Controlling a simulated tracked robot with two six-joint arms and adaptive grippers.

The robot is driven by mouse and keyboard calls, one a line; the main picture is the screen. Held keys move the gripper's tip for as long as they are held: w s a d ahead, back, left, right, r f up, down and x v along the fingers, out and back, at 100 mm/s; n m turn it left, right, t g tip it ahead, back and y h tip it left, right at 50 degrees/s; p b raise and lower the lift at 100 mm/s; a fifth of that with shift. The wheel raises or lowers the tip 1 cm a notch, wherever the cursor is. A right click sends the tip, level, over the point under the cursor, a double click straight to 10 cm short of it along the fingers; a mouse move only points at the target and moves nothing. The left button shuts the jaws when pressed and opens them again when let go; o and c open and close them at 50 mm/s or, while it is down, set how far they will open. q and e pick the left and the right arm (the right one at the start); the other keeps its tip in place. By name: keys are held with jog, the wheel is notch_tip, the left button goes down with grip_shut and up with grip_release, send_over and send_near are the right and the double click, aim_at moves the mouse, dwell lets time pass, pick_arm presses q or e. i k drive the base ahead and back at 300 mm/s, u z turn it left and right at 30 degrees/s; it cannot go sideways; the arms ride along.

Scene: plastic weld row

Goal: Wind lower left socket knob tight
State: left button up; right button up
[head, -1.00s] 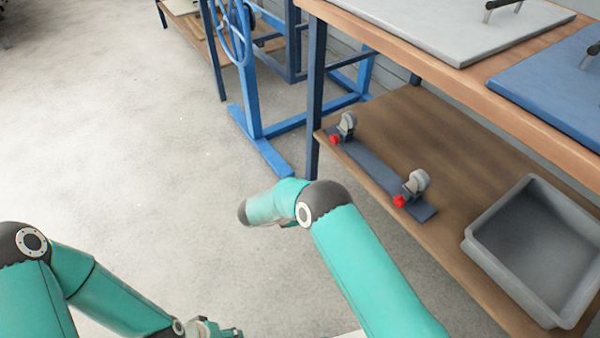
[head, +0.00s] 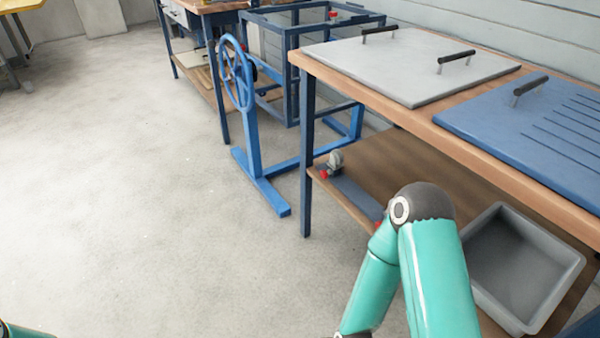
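A dark flat rail (head: 352,192) lies along the front of the lower shelf of the workbench. At its left end stands a grey socket (head: 336,160) with a small red knob (head: 323,174) on its front side. How tight this knob is cannot be seen. My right arm covers the right part of the rail and its second socket; only a speck of red shows beside the arm. My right gripper is below the bottom edge of the picture. My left gripper is out of view; only a bit of my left arm shows in the bottom left corner.
A grey bin (head: 525,268) stands on the lower shelf at the right. The bench top (head: 400,99) carries a pale plate (head: 405,65) and a blue plate (head: 530,120), both with black handles. A blue stand with a handwheel (head: 237,75) is left of the bench. The floor at left is clear.

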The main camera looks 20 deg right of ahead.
aim_at(324, 174)
jog(key=u, duration=0.5)
jog(key=i, duration=0.3)
jog(key=u, duration=0.7)
jog(key=i, duration=3.4)
jog(key=z, duration=2.25)
jog(key=i, duration=0.35)
jog(key=z, duration=2.15)
